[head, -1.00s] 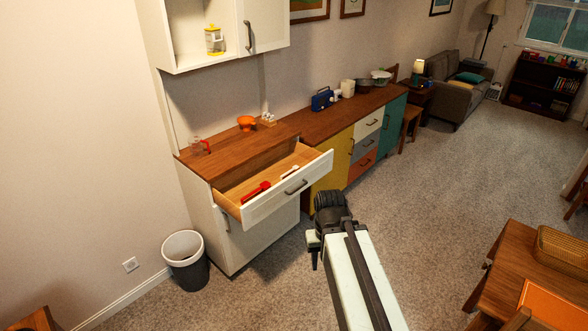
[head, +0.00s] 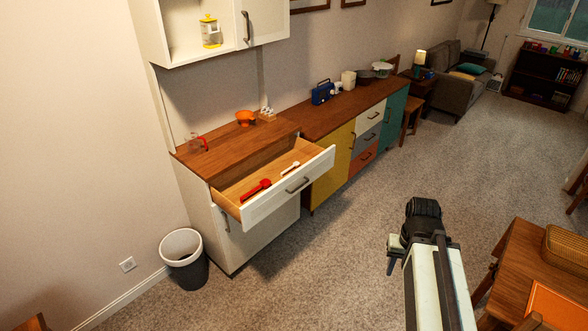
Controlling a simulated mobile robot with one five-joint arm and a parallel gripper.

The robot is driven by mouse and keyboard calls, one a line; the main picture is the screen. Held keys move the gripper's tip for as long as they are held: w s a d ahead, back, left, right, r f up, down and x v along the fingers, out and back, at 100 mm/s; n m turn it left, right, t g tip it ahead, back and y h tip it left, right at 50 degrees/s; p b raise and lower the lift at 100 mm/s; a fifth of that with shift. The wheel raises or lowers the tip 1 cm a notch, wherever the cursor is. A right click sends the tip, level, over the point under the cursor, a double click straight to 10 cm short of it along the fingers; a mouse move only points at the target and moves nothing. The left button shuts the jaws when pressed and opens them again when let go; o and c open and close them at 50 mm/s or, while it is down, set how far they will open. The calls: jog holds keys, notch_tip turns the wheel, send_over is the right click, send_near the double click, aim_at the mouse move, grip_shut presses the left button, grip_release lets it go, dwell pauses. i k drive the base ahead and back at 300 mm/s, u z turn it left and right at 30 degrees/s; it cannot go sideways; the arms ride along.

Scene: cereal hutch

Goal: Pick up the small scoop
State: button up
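The open drawer (head: 291,204) of the white hutch holds two scoop-like utensils. A white one (head: 290,168) lies toward the right and looks the smaller. A red one (head: 256,189) lies toward the left and looks larger. Both lie flat on the drawer's wooden bottom and are clear of each other. My gripper (head: 392,262) is over the carpet, well to the right of the drawer, and touches neither scoop. Its fingers are small and partly hidden by the wrist, so I cannot tell whether they are open.
A measuring cup (head: 195,143) and an orange bowl (head: 245,118) stand on the hutch counter above the drawer. A waste bin (head: 184,259) stands at the hutch's front left. A wooden table (head: 512,262) is close to my arm's right. Carpet between hutch and table is clear.

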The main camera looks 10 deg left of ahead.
aim_at(296, 164)
jog(key=z, duration=0.05)
jog(key=i, duration=3)
jog(key=u, duration=3.65)
jog(key=i, duration=0.5)
jog(key=u, duration=0.15)
